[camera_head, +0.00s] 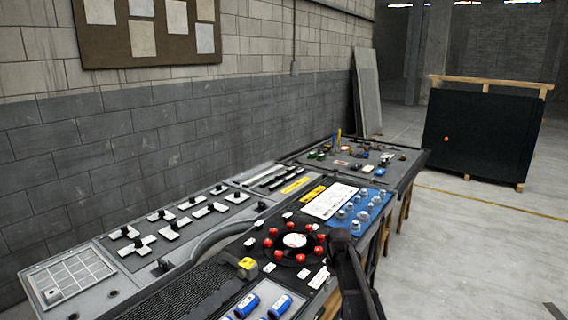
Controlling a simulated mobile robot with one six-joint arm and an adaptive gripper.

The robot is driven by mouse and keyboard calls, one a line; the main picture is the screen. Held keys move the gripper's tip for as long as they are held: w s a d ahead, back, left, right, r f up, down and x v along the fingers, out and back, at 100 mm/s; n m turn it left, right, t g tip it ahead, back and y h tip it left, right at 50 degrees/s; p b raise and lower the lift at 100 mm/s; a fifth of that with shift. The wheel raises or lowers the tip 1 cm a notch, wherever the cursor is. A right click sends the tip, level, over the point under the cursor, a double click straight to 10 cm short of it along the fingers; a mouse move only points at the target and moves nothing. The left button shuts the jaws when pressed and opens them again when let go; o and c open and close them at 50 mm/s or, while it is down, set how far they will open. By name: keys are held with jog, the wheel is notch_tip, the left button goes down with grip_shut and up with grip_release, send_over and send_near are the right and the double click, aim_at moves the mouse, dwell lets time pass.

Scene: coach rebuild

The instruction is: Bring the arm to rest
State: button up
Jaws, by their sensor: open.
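A dark part of my own arm (352,278) rises from the bottom edge, right of centre, in front of the long workbench. Its upper end overlaps the bench's front edge in the picture. I cannot make out any gripper fingers on it, and nothing held shows. Whether the arm touches the bench cannot be told from this view.
The bench carries a ring of red knobs (296,240), blue cylinders (246,305), a yellow block (247,266) and a blue tray (343,222). A second table (402,175) with small parts stands beyond. A dark panel (480,135) stands at right.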

jog(key=s+f+m+b, duration=0.3)
jog(key=s+m, duration=0.2)
jog(key=s, duration=1.8)
jog(key=shift+f+m, duration=0.25)
jog(key=shift+m, duration=0.05)
dwell(0.4)
jog(key=shift+w, duration=0.1)
